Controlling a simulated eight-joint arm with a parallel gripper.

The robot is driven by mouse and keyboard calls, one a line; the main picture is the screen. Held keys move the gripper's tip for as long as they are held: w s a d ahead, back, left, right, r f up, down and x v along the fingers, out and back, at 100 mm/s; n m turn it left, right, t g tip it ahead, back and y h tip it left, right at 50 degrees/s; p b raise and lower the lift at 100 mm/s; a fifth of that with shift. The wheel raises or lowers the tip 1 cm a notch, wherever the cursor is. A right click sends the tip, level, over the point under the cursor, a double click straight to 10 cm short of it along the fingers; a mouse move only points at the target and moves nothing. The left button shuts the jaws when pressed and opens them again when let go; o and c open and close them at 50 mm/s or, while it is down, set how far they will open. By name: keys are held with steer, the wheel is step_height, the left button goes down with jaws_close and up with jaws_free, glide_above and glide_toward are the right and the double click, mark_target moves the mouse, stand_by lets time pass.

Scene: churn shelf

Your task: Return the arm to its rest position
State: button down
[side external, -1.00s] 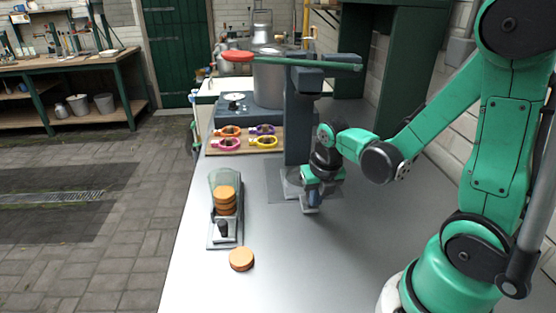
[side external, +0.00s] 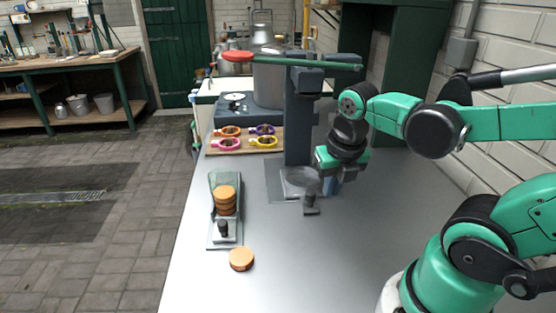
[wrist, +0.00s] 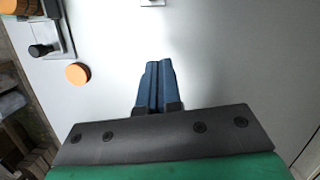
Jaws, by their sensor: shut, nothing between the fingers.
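My gripper (side external: 330,186) is in the air above the metal bench top, to the right of the grey press-like stand (side external: 298,115). In the wrist view its two blue fingers (wrist: 158,88) are together with nothing between them. My arm reaches in from the right with its upper links raised.
A dispenser with stacked orange discs (side external: 225,200) stands at the left edge; a loose orange disc (side external: 241,259) lies in front of it. A board with coloured rings (side external: 245,140) and a large metal can (side external: 270,80) are behind. The bench's front right is clear.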

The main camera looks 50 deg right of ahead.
steer(key=w+a+r+m+t, duration=0.1)
steer(key=w+a+m+t, duration=0.1)
steer(key=m, duration=1.2)
steer(key=w+a+r+m+t+y, duration=0.1)
steer(key=w+a+r+m+t, duration=0.1)
steer(key=m, duration=1.2)
steer(key=shift+w+a+m+t+y, duration=0.3)
steer(key=shift+w+a+t, duration=0.15)
steer(key=shift+a, duration=0.5)
